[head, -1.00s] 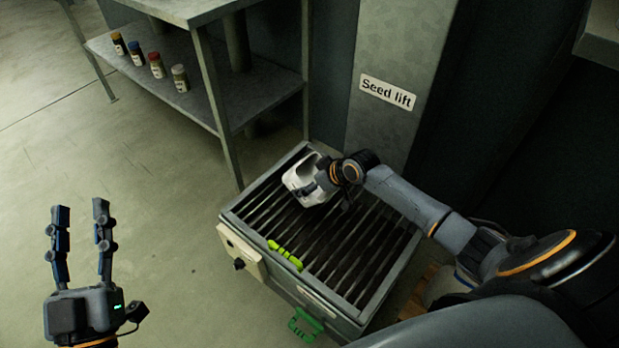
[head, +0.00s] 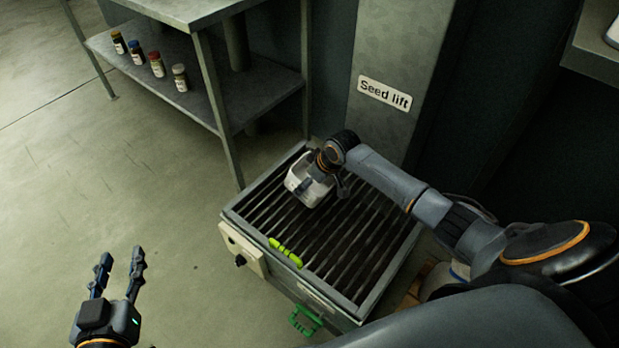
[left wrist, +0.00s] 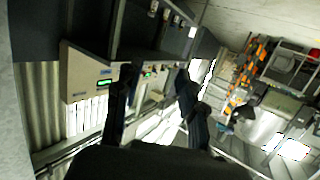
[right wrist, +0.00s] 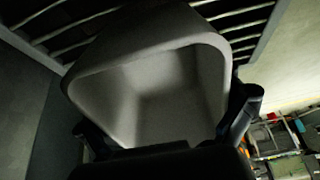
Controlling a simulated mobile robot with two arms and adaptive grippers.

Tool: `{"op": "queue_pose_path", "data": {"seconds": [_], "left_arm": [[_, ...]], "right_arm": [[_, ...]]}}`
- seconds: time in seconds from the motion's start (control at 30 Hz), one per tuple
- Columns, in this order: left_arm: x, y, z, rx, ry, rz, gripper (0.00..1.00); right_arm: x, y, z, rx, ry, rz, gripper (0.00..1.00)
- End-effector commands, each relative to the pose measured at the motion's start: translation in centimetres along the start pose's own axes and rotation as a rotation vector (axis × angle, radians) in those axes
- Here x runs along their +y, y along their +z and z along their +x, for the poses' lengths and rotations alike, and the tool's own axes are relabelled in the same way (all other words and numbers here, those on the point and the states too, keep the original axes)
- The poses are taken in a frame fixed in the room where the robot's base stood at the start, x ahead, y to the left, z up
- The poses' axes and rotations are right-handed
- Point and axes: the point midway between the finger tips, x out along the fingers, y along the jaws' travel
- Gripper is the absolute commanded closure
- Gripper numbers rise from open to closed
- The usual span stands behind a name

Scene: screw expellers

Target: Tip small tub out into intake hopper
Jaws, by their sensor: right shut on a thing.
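The small white tub (head: 304,184) is held by my right gripper (head: 318,177) just above the grated top of the intake hopper (head: 240,217), near its far end. The tub is tilted. In the right wrist view the tub (right wrist: 150,90) shows its open mouth, and its inside looks bare. My right gripper (right wrist: 168,125) has a finger on either side of the tub. Dark bars of the hopper show behind the tub. My left gripper (head: 120,272) is open and empty, over the floor to the left of the hopper. It also shows in the left wrist view (left wrist: 157,88), fingers apart.
A metal shelf unit (head: 265,90) with several small jars (head: 157,64) stands behind. A "Seed lift" column (head: 385,95) rises behind the hopper. Floor at left is clear.

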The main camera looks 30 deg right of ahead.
Motion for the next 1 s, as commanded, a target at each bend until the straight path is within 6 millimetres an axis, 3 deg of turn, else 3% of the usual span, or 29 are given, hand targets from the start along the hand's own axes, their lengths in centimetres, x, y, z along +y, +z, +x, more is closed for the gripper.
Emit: {"op": "queue_pose_path", "data": {"seconds": [0.47, 1.0], "left_arm": [[-0.8, 5.3, -1.9, -0.298, -0.017, 0.000, 0.60], [-1.5, 10.4, -5.8, -0.613, -0.036, -0.005, 0.60]], "right_arm": [[0.0, 0.1, -0.3, -0.084, 0.000, -0.001, 0.54], [0.0, 0.5, -0.5, -0.209, -0.002, -0.001, 0.54]]}}
